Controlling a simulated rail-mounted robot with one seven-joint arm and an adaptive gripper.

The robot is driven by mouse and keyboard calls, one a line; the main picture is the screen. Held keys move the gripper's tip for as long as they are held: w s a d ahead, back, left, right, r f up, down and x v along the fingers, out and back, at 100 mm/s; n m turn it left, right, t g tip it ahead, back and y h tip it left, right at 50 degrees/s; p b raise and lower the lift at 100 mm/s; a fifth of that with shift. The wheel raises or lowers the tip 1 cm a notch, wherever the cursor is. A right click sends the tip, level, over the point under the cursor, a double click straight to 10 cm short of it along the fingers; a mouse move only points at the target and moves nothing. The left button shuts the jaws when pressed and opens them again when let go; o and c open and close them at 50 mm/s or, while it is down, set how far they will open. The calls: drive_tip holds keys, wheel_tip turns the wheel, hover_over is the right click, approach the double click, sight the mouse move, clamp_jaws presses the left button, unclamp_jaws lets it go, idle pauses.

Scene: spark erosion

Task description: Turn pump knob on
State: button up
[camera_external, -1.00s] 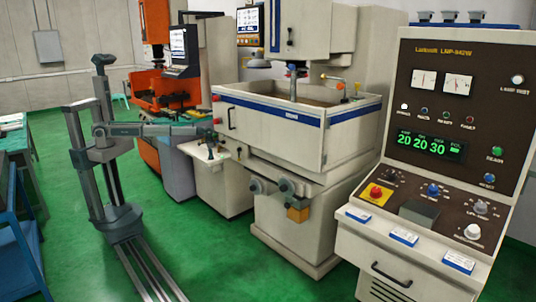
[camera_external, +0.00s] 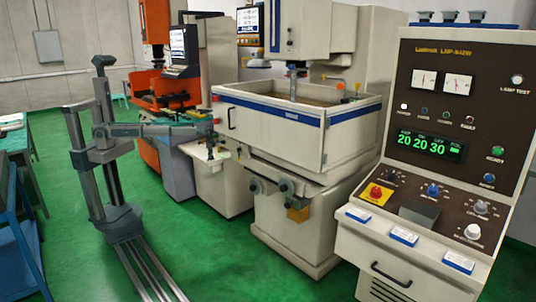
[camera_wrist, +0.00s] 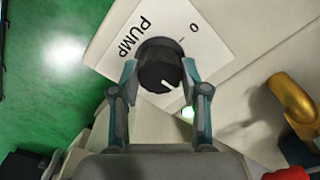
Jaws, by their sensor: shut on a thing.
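The black round pump knob (camera_wrist: 158,66) shows in the wrist view on a white plate (camera_wrist: 208,52) lettered PUMP, with an O and a short line mark. The knob's white pointer line is on its lower right side, away from the O. My gripper (camera_wrist: 159,70) has one finger on each side of the knob and is shut on it. In the external view my gripper (camera_external: 212,139) is at the left end of the white machine (camera_external: 270,125). The knob is too small to make out there.
A brass-coloured part (camera_wrist: 290,100) and a red part (camera_wrist: 288,173) are at the lower right of the wrist view. The control console (camera_external: 440,130) stands well to the right.

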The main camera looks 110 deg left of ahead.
drive_tip(key=o, duration=1.1)
drive_tip(key=shift+o, duration=0.2)
wheel_tip(320, 180, up, 12)
